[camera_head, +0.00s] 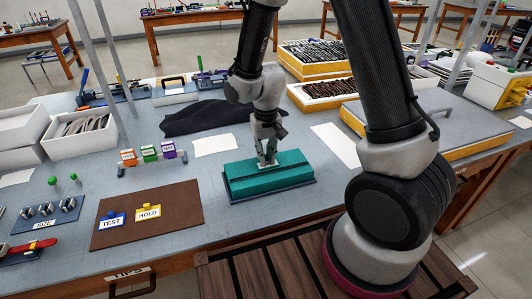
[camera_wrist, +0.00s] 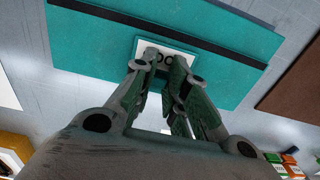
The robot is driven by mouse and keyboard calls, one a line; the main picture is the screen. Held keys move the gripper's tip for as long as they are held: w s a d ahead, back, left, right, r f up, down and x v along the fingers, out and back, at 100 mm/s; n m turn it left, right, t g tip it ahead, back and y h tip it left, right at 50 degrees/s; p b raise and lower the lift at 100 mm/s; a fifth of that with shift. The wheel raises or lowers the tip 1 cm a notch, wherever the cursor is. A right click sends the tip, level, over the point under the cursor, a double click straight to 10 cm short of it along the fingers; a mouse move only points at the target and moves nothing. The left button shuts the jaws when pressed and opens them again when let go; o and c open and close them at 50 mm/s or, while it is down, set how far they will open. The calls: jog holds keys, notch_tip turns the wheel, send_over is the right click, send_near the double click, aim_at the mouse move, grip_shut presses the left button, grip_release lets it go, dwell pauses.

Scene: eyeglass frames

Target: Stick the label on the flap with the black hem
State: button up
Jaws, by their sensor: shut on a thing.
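A teal case (camera_head: 241,183) lies on the grey table, with a dark strip (camera_head: 270,192) along its near edge. Its teal top also fills the upper part of the wrist view (camera_wrist: 90,60). My gripper (camera_head: 267,163) points down at the case top, its fingers close together. In the wrist view my gripper (camera_wrist: 164,58) is shut on a small white label (camera_wrist: 143,45) with dark marks, mostly hidden by the fingers. The label lies over or against the teal surface; whether it touches cannot be told.
A brown mat (camera_head: 180,228) holds a blue TEST tag (camera_head: 111,221) and a yellow HOLD tag (camera_head: 148,213). A black cloth (camera_head: 205,118) lies behind the case. White sheets (camera_head: 214,145) lie nearby. Yellow-edged trays (camera_head: 325,92) stand at the back right.

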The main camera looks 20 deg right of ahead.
jog(key=shift+f, duration=0.2)
jog(key=o, duration=0.8)
jog(key=shift+c, duration=0.2)
jog(key=shift+r, duration=3.5)
